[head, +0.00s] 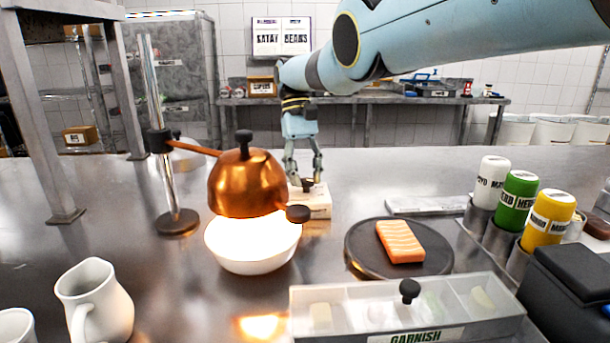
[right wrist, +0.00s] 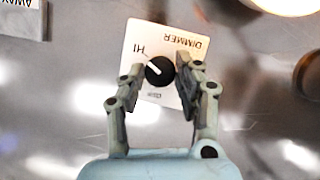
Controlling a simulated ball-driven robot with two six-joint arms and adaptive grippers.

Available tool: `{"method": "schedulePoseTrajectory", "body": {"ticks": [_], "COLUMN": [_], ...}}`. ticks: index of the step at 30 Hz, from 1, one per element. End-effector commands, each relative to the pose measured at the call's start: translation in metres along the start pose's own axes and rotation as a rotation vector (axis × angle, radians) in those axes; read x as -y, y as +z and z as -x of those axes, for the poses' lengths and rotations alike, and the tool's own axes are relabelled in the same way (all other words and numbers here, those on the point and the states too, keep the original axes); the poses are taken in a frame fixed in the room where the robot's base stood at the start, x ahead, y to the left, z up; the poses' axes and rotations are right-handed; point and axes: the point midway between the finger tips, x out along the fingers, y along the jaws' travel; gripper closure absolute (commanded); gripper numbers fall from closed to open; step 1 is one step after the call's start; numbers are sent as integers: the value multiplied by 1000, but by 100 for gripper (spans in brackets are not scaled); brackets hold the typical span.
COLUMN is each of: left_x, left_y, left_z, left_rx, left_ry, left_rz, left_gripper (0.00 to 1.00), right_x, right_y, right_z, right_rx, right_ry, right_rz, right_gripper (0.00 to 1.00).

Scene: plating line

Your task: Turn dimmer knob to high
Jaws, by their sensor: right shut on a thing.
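The dimmer box (head: 319,205) is a small white block on the steel counter, behind the copper lamp. Its round black knob (head: 307,186) is on top. In the right wrist view the dimmer plate (right wrist: 175,40) reads DIMMER and HI, upside down or tilted. There the black knob (right wrist: 160,71) has a white pointer line angled to the upper left, toward the HI mark. My right gripper (head: 304,178) reaches down from above and is shut on the knob, with a finger on each side (right wrist: 160,76). My left gripper is not in view.
A copper heat lamp (head: 245,185) glows over a white bowl (head: 250,250) left of the dimmer. A dark plate (head: 360,262) with a salmon piece (head: 400,241), a garnish box (head: 405,310) and several bottles (head: 518,200) stand to the right. A white jug (head: 95,300) is front left.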

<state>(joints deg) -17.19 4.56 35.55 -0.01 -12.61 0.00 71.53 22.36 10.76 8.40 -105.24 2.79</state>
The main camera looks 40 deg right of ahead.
Motion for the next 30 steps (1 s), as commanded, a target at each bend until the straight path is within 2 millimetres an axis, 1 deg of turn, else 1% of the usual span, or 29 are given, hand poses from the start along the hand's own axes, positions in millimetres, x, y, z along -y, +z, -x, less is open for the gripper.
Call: {"method": "schedulePoseTrajectory", "body": {"ticks": [15,16,20,21,30], "left_x": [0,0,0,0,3], "left_y": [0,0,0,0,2], "left_z": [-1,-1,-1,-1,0], "left_rx": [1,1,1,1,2], "left_ry": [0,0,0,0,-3], "left_rz": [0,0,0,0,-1], "left_gripper": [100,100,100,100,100], "right_x": [0,0,0,0,0], "right_y": [0,0,0,0,0], "right_z": [-2,-2,-1,-1,0], "right_rx": [3,3,2,2,1], "right_ry": [-8,-8,-7,-7,-4], "right_rz": [-19,-19,-19,-19,-10], "right_gripper": [100,65,48,45,45]}}
